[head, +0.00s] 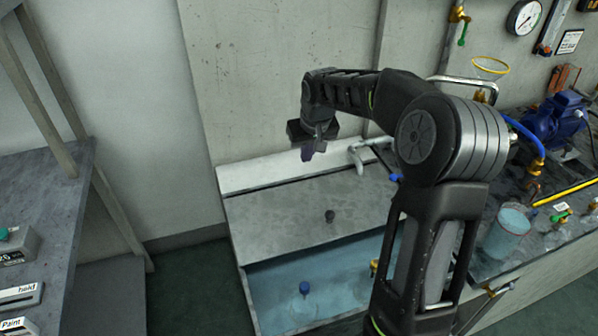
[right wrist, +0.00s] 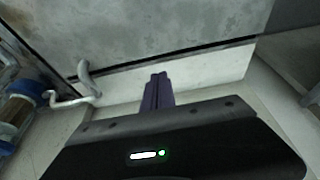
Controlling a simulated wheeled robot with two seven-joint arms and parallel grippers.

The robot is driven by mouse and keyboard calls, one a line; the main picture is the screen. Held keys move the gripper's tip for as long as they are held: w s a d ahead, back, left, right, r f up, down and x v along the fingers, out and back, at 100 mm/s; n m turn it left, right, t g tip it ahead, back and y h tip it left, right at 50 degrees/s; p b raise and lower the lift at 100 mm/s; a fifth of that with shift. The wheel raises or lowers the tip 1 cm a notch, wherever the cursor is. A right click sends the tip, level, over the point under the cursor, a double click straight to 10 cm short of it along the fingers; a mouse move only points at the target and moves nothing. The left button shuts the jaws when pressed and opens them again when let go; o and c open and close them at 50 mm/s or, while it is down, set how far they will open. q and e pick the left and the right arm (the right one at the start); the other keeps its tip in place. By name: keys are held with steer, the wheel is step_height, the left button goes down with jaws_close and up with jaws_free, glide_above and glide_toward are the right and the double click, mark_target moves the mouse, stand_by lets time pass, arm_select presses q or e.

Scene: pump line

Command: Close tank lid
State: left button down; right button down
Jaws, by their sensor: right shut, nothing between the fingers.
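The tank (head: 243,298) stands low in the middle of the head view, its front part uncovered with blue water showing. A grey lid panel (head: 285,218) with a small dark knob (head: 329,216) covers the part behind the water. The panel also shows at the top of the right wrist view (right wrist: 170,30). My right gripper (head: 308,152) is shut and empty, above the pale strip at the tank's back edge and apart from the knob. Its purple fingers show closed together in the right wrist view (right wrist: 158,88). My left gripper is out of view.
A blue-capped object (head: 304,289) is in the water. A white bent pipe (head: 357,155) stands at the tank's back right. A bench at right carries a clear beaker (head: 505,235) and a blue pump (head: 555,120). A grey shelf (head: 45,200) stands left.

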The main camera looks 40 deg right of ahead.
mark_target(301, 178)
steer(key=shift+f, duration=0.15)
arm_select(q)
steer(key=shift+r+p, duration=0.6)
arm_select(e)
steer(key=x, duration=0.9)
steer(key=shift+w+f, duration=0.15)
steer(key=shift+f, duration=0.2)
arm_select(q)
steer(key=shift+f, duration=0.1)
